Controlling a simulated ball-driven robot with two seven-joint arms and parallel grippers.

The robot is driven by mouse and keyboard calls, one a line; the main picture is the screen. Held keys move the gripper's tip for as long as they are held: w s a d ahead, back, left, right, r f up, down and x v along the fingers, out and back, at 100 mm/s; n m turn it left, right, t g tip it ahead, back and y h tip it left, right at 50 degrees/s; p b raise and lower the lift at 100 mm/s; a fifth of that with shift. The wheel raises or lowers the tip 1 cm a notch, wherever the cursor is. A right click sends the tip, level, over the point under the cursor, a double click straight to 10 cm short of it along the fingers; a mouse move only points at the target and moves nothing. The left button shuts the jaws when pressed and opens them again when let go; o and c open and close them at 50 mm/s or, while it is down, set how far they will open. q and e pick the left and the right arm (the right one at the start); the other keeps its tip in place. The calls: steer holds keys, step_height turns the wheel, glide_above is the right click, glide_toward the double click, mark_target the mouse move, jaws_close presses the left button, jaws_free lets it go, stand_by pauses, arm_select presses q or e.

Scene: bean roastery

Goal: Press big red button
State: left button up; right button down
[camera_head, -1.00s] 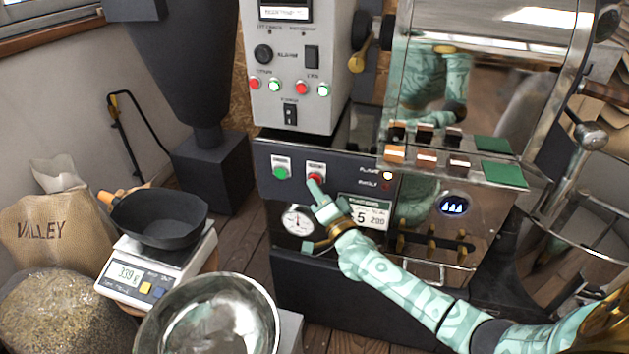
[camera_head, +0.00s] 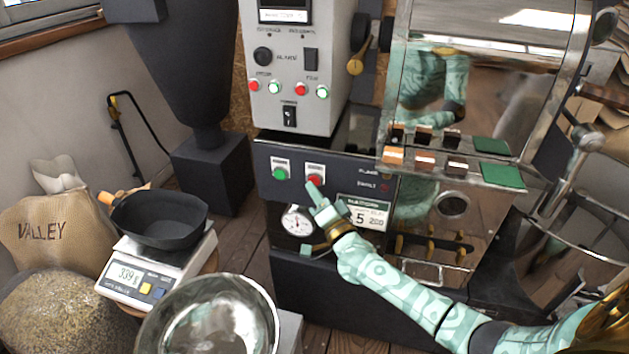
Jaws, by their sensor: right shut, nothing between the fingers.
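The big red button (camera_head: 314,181) sits on a white plate on the dark front panel of the roaster (camera_head: 352,168), right of a green button (camera_head: 280,173). My right gripper (camera_head: 318,193) is shut and empty, its fingertips just below the red button. The top of the button shows above the fingertips; I cannot tell whether they touch it. The two panel lamps at the right of the panel look dark, and the round window (camera_head: 452,205) on the roaster front is unlit. My left gripper is not in view.
A grey control box (camera_head: 290,105) with small red and green buttons stands above the panel. At left are a scale (camera_head: 125,285) with a black pan (camera_head: 160,220), a steel bowl (camera_head: 210,320) and a bean sack (camera_head: 45,235). A gauge (camera_head: 297,221) sits below the panel.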

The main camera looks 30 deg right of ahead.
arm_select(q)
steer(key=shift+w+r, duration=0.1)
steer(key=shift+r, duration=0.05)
arm_select(e)
steer(key=shift+s+a, duration=0.25)
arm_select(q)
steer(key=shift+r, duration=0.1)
arm_select(e)
steer(key=shift+a, duration=0.1)
